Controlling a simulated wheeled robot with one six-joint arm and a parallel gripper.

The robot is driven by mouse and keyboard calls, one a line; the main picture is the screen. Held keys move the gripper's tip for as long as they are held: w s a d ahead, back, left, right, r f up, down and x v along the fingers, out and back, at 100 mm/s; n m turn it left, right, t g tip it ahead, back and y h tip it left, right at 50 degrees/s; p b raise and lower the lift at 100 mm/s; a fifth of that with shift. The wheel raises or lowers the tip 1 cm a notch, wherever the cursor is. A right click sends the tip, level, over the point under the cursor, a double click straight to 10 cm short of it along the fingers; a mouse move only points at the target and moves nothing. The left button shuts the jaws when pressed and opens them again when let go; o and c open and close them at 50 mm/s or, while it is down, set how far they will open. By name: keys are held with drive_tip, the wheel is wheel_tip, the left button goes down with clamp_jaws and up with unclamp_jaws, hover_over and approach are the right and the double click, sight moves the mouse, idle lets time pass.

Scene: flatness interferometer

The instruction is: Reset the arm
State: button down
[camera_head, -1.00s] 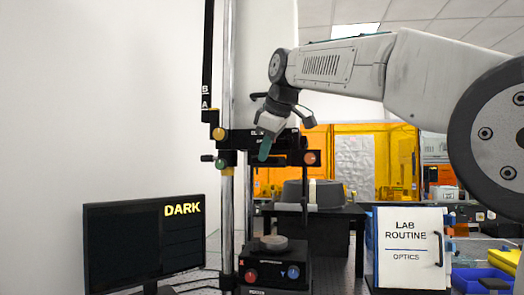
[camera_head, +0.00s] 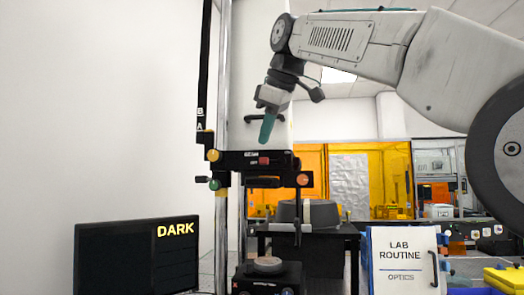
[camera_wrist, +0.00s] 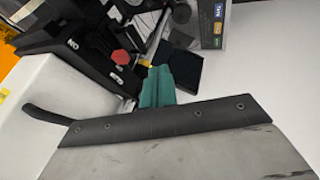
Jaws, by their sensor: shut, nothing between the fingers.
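My gripper (camera_head: 267,128) has teal fingers that are shut and empty, pointing down. It is in the air just above the black carriage (camera_head: 250,161) of the interferometer stand, apart from it as far as I can tell. In the wrist view my gripper (camera_wrist: 157,88) shows as teal fingers at the middle, close together. The black carriage with a red button (camera_wrist: 121,57) lies beyond them at the upper left. My grey arm reaches in from the right in the head view.
A tall metal column (camera_head: 222,110) carries the carriage. A monitor (camera_head: 112,255) reading DARK stands at the lower left. A round sample (camera_head: 267,265) sits on the black base below. A LAB ROUTINE board (camera_head: 402,262) stands at the right. Orange panels are behind.

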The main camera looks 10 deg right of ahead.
drive_tip(key=shift+s+r, duration=0.1)
drive_tip(key=shift+r, duration=0.15)
drive_tip(key=s+d+f+m+g+h, duration=0.1)
drive_tip(key=s+d+f+m, duration=0.15)
drive_tip(key=f, duration=0.55)
drive_tip(key=s+d+f+m+g, duration=0.1)
drive_tip(key=f+m, duration=0.3)
drive_tip(key=f, duration=0.4)
drive_tip(key=s+d+f+m+g, duration=0.1)
drive_tip(key=s+d+f+m, duration=0.2)
drive_tip(key=s+f, duration=1.1)
drive_tip(key=s+d+f+m+g+h, duration=0.1)
drive_tip(key=s+d+f+m, duration=0.2)
drive_tip(key=s+d+f, duration=0.5)
drive_tip(key=s+f, duration=0.6)
drive_tip(key=shift+s+d+f+m+g, duration=0.25)
drive_tip(key=shift+d+m+g, duration=0.1)
drive_tip(key=shift+d+g, duration=0.05)
